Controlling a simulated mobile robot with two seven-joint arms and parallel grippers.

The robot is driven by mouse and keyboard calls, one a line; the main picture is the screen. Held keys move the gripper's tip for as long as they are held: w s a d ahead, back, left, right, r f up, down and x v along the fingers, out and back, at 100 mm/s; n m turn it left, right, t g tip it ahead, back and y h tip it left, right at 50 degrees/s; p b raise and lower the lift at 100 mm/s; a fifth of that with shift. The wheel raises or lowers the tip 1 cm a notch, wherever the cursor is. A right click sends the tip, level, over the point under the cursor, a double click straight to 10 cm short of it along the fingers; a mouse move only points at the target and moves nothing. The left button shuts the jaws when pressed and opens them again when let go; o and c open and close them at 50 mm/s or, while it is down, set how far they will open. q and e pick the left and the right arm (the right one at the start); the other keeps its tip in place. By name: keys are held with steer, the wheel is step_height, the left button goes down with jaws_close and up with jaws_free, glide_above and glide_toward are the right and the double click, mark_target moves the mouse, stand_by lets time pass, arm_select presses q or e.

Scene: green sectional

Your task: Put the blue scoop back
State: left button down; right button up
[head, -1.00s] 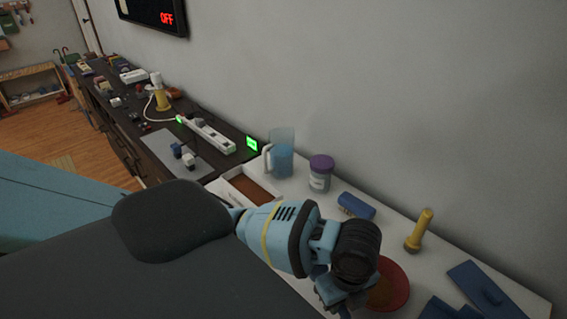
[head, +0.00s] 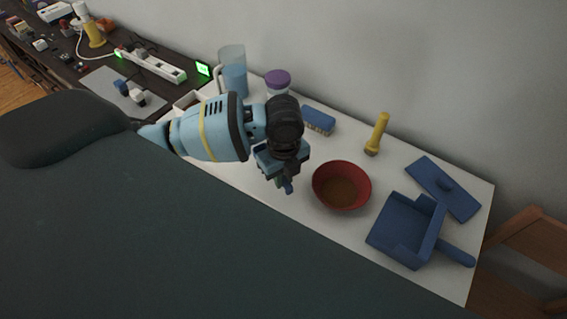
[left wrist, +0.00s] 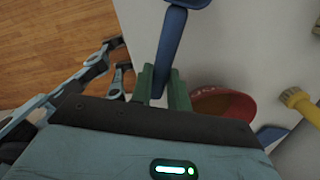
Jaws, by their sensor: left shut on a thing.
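My left gripper (head: 283,178) is shut over the white table, just left of the red bowl. In the left wrist view its green fingers (left wrist: 166,88) are closed on the narrow handle of the blue scoop (left wrist: 170,42). The scoop widens at the top edge of that view, where it is cut off. In the head view only a small blue tip shows under the gripper; the rest is hidden. The red bowl (head: 335,172) holds something brown. It also shows in the left wrist view (left wrist: 240,98), right of the fingers.
A blue brush (head: 318,118), purple-lidded jar (head: 278,78) and jug (head: 233,75) stand along the wall. A white tray (head: 186,101) is partly hidden.

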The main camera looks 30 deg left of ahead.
arm_select(q)
steer(key=w+a, duration=0.2)
steer(key=w, duration=0.1)
steer(key=w+a, duration=0.1)
steer(key=w, duration=0.1)
steer(key=shift+f, duration=0.25)
steer(key=shift+w+a, duration=0.2)
steer(key=shift+w, duration=0.1)
steer(key=shift+f, duration=1.8)
steer(key=shift+f, duration=0.2)
steer(key=c, duration=1.4)
jaws_free()
steer(key=shift+o, duration=0.3)
steer(key=shift+r, duration=0.15)
step_height(320, 180, up, 12)
